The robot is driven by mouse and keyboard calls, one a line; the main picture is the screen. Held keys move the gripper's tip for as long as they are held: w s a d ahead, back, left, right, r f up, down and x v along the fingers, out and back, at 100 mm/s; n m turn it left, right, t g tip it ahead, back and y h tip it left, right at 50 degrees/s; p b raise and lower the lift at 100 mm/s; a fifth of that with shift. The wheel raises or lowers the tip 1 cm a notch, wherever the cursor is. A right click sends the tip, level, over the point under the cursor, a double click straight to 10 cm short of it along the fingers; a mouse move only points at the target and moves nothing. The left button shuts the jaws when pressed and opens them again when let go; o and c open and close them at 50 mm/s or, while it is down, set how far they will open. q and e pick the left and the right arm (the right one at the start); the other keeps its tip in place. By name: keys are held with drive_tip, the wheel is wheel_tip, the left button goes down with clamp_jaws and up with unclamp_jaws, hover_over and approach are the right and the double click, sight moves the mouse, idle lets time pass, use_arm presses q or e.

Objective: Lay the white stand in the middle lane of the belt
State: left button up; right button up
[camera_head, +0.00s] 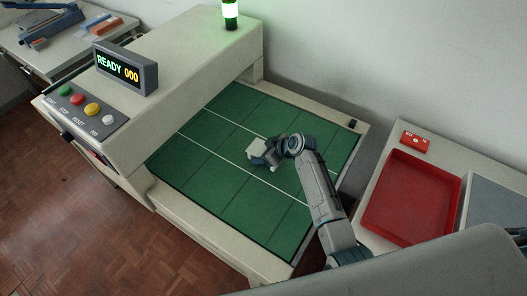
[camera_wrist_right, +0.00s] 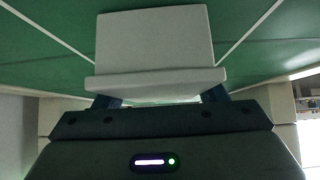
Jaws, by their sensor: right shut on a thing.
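The white stand (camera_head: 257,147) is over the middle lane of the green belt (camera_head: 222,176) in the head view, between the two white lane lines. My right gripper (camera_head: 268,158) is shut on it, reaching in from the lower right. In the right wrist view, the white stand (camera_wrist_right: 155,45) shows a flat plate with a ledge, between the blue fingers of my right gripper (camera_wrist_right: 160,97). A lane line runs on either side of it. I cannot tell whether the stand touches the belt. My left gripper is not in view.
A machine housing with a READY display (camera_head: 118,67) and coloured buttons stands left of the belt. A lit green lamp (camera_head: 230,14) is on top. A red tray (camera_head: 409,199) is on the right table. The belt around the stand is clear.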

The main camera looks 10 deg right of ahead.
drive_tip(key=o, duration=1.1)
drive_tip(key=shift+f, duration=0.1)
drive_tip(key=shift+c, duration=0.2)
drive_tip(key=shift+r, duration=0.25)
drive_tip(key=shift+s+d, duration=0.15)
drive_tip(key=shift+d, duration=0.05)
drive_tip(key=b+v, duration=0.1)
drive_tip(key=v, duration=1)
drive_tip(key=shift+r+b, duration=0.3)
drive_tip(key=shift+b, duration=0.1)
drive_tip(key=shift+s, duration=0.15)
